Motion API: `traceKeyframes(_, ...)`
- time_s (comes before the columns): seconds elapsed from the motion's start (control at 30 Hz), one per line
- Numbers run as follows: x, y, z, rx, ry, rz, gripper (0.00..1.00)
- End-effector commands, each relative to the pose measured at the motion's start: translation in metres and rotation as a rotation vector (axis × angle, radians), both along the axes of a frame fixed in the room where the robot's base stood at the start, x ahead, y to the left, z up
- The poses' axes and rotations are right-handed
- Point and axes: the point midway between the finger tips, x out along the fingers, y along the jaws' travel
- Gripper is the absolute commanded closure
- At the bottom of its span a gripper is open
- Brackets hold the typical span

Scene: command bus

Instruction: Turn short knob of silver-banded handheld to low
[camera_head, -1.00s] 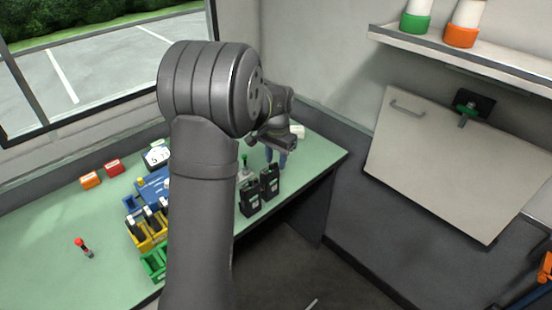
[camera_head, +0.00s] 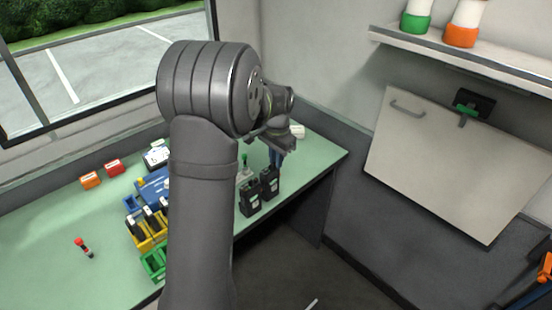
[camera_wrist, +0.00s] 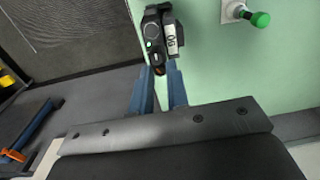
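Two black handhelds stand side by side near the bench's right edge, a left one (camera_head: 250,199) and a right one (camera_head: 270,182). My gripper (camera_head: 277,163) is just above the right one, its blue fingers pointing down. In the wrist view, a black handheld (camera_wrist: 153,36) with a white number label and a green light lies at the fingertips. My gripper's fingers (camera_wrist: 161,70) are apart, with a small orange-and-dark top part of the handheld between or just beyond them. Contact cannot be told. I cannot make out a silver band or which knob is short.
A green-topped lever (camera_head: 245,165) stands on the bench behind the handhelds; its green knob (camera_wrist: 260,19) shows in the wrist view. Yellow (camera_head: 150,236) and green (camera_head: 153,264) racks are left of my arm. The floor is open beyond the bench edge.

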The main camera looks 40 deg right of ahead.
Motion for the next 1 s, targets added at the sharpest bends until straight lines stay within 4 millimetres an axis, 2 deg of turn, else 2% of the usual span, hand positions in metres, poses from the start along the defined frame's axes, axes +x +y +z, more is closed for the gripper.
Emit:
traceKeyframes(0.03, 0.0, 0.0, 0.0, 0.0, 0.0, 0.0, 0.74)
traceKeyframes(0.1, 0.0, 0.0, 0.0, 0.0, 0.0, 0.0, 0.65)
traceKeyframes(0.33, 0.0, 0.0, 0.0, 0.0, 0.0, 0.001, 0.65)
traceKeyframes(0.47, 0.0, 0.0, 0.007, 0.0, 0.0, 0.001, 0.65)
traceKeyframes(0.67, -0.001, -0.001, 0.042, -0.004, -0.002, 0.001, 0.65)
traceKeyframes(1.0, -0.005, -0.001, 0.125, -0.004, -0.002, 0.0, 0.65)
